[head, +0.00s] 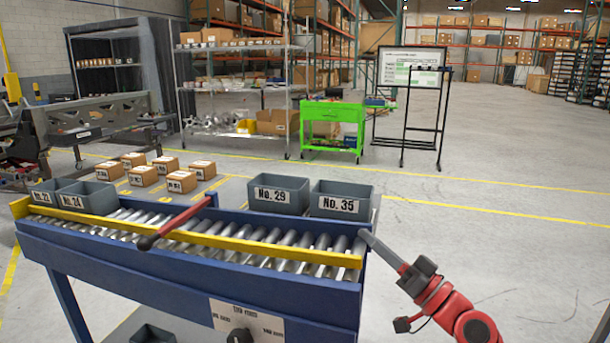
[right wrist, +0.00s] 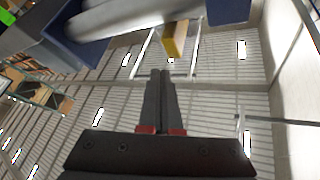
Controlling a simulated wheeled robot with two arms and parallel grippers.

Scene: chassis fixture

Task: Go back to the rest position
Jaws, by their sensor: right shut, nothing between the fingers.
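My right gripper (head: 363,234) comes in from the lower right in the head view, its red arm bent behind it. Its slim grey fingers are together and empty, pointing up and left beside the right end of the blue roller conveyor (head: 190,268). In the right wrist view the fingers (right wrist: 161,72) lie side by side with nothing between them. I cannot tell whether the tips touch the conveyor. My left gripper is not in view.
Bins No. 29 (head: 278,194) and No. 35 (head: 341,201) stand behind the conveyor's right end. A red lever (head: 182,220) with a dark knob crosses its yellow rail (head: 250,247). A green cart (head: 332,127) stands further back. Floor to the right is clear.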

